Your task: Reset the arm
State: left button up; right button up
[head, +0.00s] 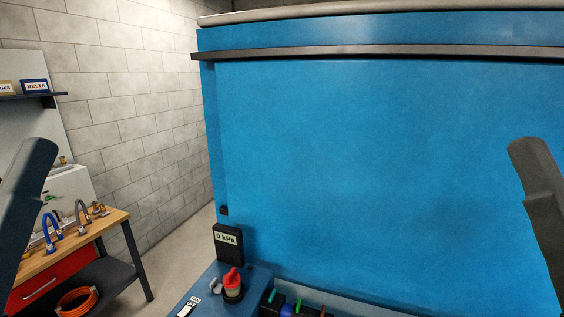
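Dark links of my two arms stand at the left and right edges of the head view, raised and apart from the blue machine. Neither gripper shows in this view, so I cannot see whether they are open or hold anything. No object held by either arm is visible.
A large blue cabinet (380,150) fills the middle and right. Before it are a gauge (228,243) reading 0 kPa, a red knob (232,277) and a holder with coloured items. A wooden workbench (75,245) with hoses stands left, under a shelf (30,96). Some floor is free between.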

pick_arm(q)
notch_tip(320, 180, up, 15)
jog(key=p, duration=1.2)
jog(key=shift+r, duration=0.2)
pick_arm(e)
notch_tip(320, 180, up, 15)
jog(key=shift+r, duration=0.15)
